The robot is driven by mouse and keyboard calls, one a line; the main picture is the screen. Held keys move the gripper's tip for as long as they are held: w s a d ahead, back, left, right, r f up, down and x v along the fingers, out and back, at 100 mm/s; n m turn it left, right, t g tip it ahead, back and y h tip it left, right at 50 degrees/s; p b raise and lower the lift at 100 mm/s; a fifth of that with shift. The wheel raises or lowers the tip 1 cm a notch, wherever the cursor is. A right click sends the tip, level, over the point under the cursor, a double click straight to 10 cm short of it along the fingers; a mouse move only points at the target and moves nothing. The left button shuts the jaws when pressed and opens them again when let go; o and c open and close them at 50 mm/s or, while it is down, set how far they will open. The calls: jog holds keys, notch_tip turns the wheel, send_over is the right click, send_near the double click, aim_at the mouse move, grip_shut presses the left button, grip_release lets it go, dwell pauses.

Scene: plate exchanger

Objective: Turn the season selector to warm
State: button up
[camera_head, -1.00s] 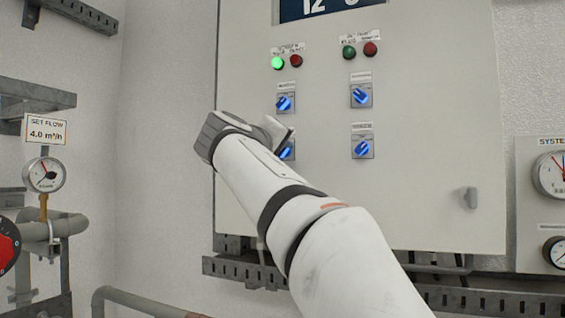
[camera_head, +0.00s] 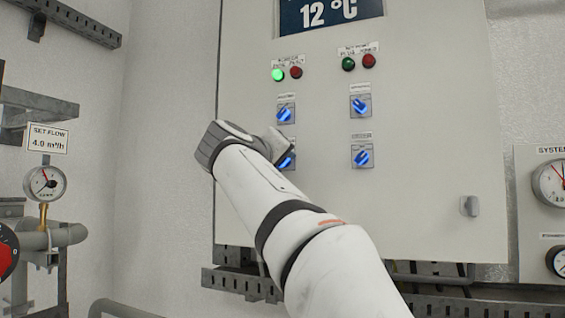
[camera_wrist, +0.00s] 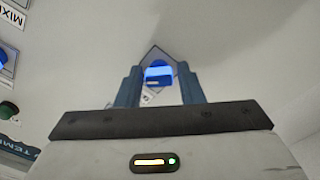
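Four blue selector knobs sit on the grey cabinet door: upper left (camera_head: 286,114), upper right (camera_head: 360,105), lower right (camera_head: 361,157) and lower left (camera_head: 288,161). Their labels are too small to read, so I cannot tell which is the season selector. My gripper (camera_head: 277,145) is at the lower left knob and partly hides it; its fingers are hard to make out in the head view. In the wrist view my two fingers (camera_wrist: 159,86) stand apart, with a blue knob (camera_wrist: 158,74) seen between their tips. I cannot tell whether they touch it.
Above the knobs are a lit green lamp (camera_head: 278,74), a red lamp (camera_head: 296,72) and another lamp pair. A display (camera_head: 330,12) reads 12 °C. A door handle (camera_head: 469,206) is at lower right. Gauges and pipes stand on both sides.

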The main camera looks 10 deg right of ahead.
jog(key=shift+o, duration=1.2)
jog(key=shift+s+a, duration=0.1)
jog(key=b+v, duration=0.1)
jog(key=v, duration=0.6)
jog(key=shift+s+a, duration=0.2)
jog(key=shift+s, duration=0.05)
jog(key=d+f+n+g+y+p, duration=0.2)
jog(key=d+f+g+y+p, duration=0.15)
jog(key=f, duration=1.05)
jog(key=s+f+m+g+y+p, duration=0.1)
jog(key=s+f+g+y+p, duration=0.1)
jog(key=s+f, duration=0.5)
jog(key=s+d+f+m+g+y+p, duration=0.1)
jog(key=s+f, duration=0.6)
jog(key=f, duration=0.7)
jog(key=s+f+m+g+y+p, duration=0.1)
jog(key=s+f+g+y+p, duration=0.2)
jog(key=s+f, duration=0.5)
notch_tip(320, 180, down, 4)
jog(key=shift+d+r+m+g+y, duration=0.25)
jog(key=shift+g+y, duration=0.3)
jog(key=shift+g, duration=0.7)
